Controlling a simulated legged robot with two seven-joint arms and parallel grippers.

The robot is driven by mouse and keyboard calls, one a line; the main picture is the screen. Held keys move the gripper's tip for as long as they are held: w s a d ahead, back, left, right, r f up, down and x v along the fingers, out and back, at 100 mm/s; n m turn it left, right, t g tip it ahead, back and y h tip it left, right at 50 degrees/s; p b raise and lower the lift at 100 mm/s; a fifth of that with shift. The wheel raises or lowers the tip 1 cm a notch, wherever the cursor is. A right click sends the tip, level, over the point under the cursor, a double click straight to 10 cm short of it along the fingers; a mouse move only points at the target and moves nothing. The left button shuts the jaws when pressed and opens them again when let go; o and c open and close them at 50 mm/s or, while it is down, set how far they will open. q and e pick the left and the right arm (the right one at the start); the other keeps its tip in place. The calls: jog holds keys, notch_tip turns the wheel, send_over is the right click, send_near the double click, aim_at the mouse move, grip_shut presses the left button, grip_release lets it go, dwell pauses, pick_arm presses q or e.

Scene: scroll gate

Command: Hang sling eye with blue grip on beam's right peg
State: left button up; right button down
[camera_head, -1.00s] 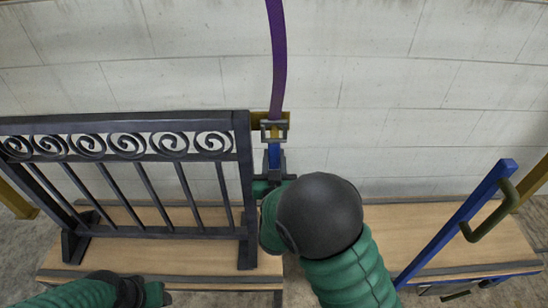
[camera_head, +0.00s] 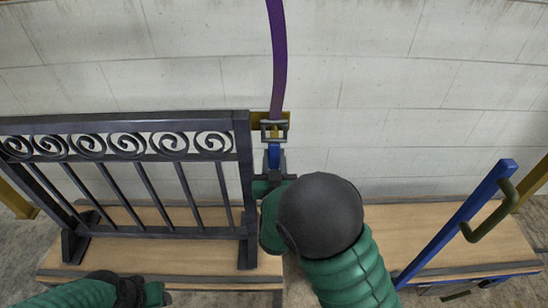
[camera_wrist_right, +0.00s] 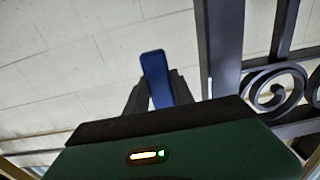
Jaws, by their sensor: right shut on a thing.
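A purple sling (camera_head: 278,60) hangs from above and ends in a grey square metal eye (camera_head: 274,131) with a blue grip (camera_head: 274,155) below it. My right gripper (camera_head: 274,168) is shut on the blue grip, beside the gate's right post. The wrist view shows the blue grip (camera_wrist_right: 155,72) standing up between my two dark fingers. A yellow beam part (camera_head: 285,118) shows behind the eye. I cannot tell whether the eye is around a peg or only in front of it. My left gripper (camera_head: 142,292) is low at the left; its jaws are not clear.
A dark scroll gate (camera_head: 125,232) stands upright on a wooden bench (camera_head: 410,225). A blue bar with an olive hook-shaped handle (camera_head: 490,212) leans at the right. My right forearm hides the bench's middle. The bench between my right arm and the blue bar is clear.

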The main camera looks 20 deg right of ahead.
jog(key=shift+r, duration=0.25)
jog(key=shift+r+p, duration=0.65)
jog(key=shift+p, duration=0.05)
jog(key=v, duration=0.7)
dwell(0.6)
